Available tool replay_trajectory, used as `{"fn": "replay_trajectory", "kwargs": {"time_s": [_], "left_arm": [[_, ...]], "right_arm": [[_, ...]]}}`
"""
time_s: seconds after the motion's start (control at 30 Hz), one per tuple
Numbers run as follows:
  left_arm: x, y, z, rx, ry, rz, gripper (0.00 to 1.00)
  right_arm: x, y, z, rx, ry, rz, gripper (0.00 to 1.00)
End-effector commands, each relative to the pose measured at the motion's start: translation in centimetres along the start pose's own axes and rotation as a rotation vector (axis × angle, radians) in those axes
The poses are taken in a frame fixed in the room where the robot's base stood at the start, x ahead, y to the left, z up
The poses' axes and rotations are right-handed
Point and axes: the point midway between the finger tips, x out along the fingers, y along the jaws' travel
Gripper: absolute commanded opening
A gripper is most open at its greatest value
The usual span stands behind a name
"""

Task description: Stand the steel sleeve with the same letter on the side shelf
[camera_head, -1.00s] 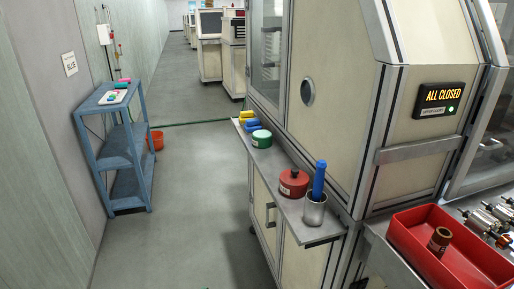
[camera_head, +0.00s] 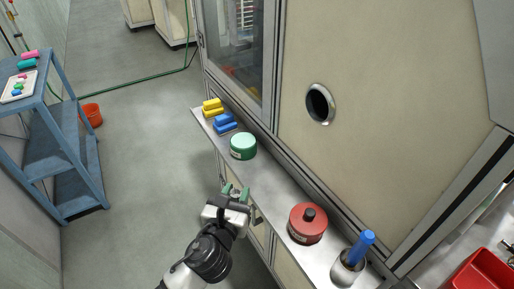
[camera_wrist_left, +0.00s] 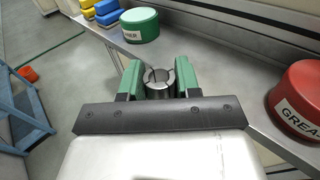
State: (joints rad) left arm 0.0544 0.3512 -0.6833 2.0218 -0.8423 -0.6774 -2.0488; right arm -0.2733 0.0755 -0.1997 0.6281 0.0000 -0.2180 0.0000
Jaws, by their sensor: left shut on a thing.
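My left gripper (camera_head: 236,191) is shut on a grey steel sleeve (camera_wrist_left: 158,82), seen between the green fingers in the left wrist view. The sleeve's round open end shows, with a slot in its rim; I cannot read a letter on it. In the head view the sleeve is too small to make out. The gripper is at the outer edge of the metal side shelf (camera_head: 273,187), between the green tin (camera_head: 243,146) and the red grease tin (camera_head: 307,224). I cannot tell whether the sleeve touches the shelf. My right gripper is not in view.
Yellow blocks (camera_head: 212,108) and blue blocks (camera_head: 225,123) lie at the shelf's far end. A metal cup (camera_head: 346,268) with a blue stick stands at its near end. The shelf is bare between the tins. A blue rack (camera_head: 57,150) stands left, beyond open floor.

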Motion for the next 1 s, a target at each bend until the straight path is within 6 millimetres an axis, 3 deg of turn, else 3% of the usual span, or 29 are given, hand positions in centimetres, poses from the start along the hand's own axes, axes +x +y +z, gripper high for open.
{"fn": "replay_trajectory", "kwargs": {"time_s": [0.03, 0.1, 0.3, 0.4, 0.47, 0.7, 0.8, 1.0], "left_arm": [[1.5, -1.4, 3.2, 0.000, -0.005, -0.029, 0.08], [3.1, -3.1, 5.2, 0.003, -0.004, -0.067, 0.08], [6.2, -6.8, 9.8, 0.009, 0.000, -0.150, 0.08], [6.9, -7.7, 10.7, 0.010, 0.002, -0.171, 0.08], [7.1, -8.0, 10.4, 0.009, 0.004, -0.177, 0.08], [7.3, -8.2, 5.9, 0.006, 0.008, -0.179, 0.08], [7.4, -8.2, 4.9, 0.007, 0.005, -0.181, 0.08], [7.5, -8.2, 2.4, 0.006, 0.007, -0.179, 0.08]], "right_arm": [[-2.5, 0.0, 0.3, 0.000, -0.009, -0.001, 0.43], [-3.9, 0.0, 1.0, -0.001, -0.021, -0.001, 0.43], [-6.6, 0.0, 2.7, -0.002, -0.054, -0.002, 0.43], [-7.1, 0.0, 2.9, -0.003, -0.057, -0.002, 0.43], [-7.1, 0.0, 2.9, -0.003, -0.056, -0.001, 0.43], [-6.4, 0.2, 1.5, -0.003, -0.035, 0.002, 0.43], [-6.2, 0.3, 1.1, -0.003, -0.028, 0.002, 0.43], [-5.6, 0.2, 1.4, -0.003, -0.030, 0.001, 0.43]]}}
